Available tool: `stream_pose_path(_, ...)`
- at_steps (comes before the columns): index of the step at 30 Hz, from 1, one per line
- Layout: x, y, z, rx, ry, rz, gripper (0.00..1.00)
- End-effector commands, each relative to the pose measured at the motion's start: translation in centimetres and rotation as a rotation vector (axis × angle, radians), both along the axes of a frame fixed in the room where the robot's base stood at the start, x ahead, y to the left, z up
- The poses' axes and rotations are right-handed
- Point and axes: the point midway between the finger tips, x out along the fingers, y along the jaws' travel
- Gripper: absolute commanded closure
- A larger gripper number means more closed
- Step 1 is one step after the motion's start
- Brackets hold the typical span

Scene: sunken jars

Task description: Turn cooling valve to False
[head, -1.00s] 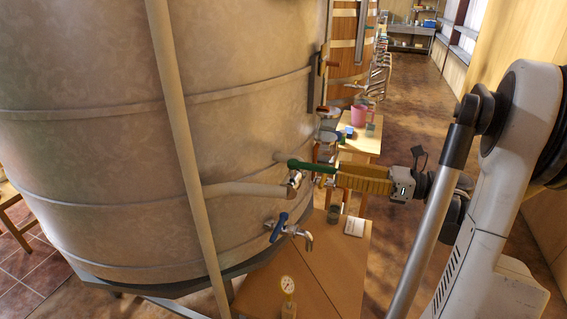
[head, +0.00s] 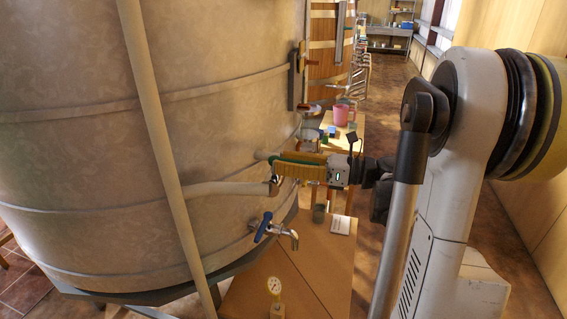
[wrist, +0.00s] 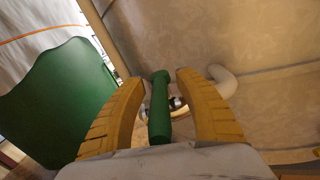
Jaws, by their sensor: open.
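A green valve handle (head: 290,159) sticks out sideways from a pipe fitting on the big metal tank (head: 200,120). My gripper (head: 276,168) has yellow ribbed fingers and lies along the handle, level with it. In the wrist view the green handle (wrist: 160,110) runs between the two fingers of my gripper (wrist: 158,80). The fingers are open, with a gap showing on both sides of the handle. The metal valve body (wrist: 177,102) shows partly behind the handle. No label is readable, so I cannot tell which valve is the cooling one.
A blue-handled tap (head: 263,227) sits lower on the tank. Below it is a wooden table (head: 300,265) with a gauge (head: 274,286) and a white card (head: 340,224). A pink cup (head: 341,114) stands farther back. In the wrist view a large green panel (wrist: 55,105) fills the left.

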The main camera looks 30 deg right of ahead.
Motion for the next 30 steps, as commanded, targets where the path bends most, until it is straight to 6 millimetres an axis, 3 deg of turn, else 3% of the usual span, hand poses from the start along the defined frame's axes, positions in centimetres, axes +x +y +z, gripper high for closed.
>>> stream_pose_path(1,-0.01,-0.01,0.00,0.000,0.000,0.000,0.67)
stream_pose_path(4,-0.01,-0.02,0.00,0.000,0.000,0.000,0.98)
stream_pose_path(5,-0.02,-0.01,-0.01,0.000,0.000,0.000,1.00)
stream_pose_path(20,-0.13,0.09,-0.04,-0.001,0.001,-0.056,1.00)
stream_pose_path(21,-0.13,0.09,-0.04,-0.001,0.001,-0.056,0.77)
stream_pose_path(23,-0.13,0.09,-0.03,-0.001,0.001,-0.056,0.60)
stream_pose_path(30,-0.12,0.08,-0.02,0.000,0.000,-0.056,0.60)
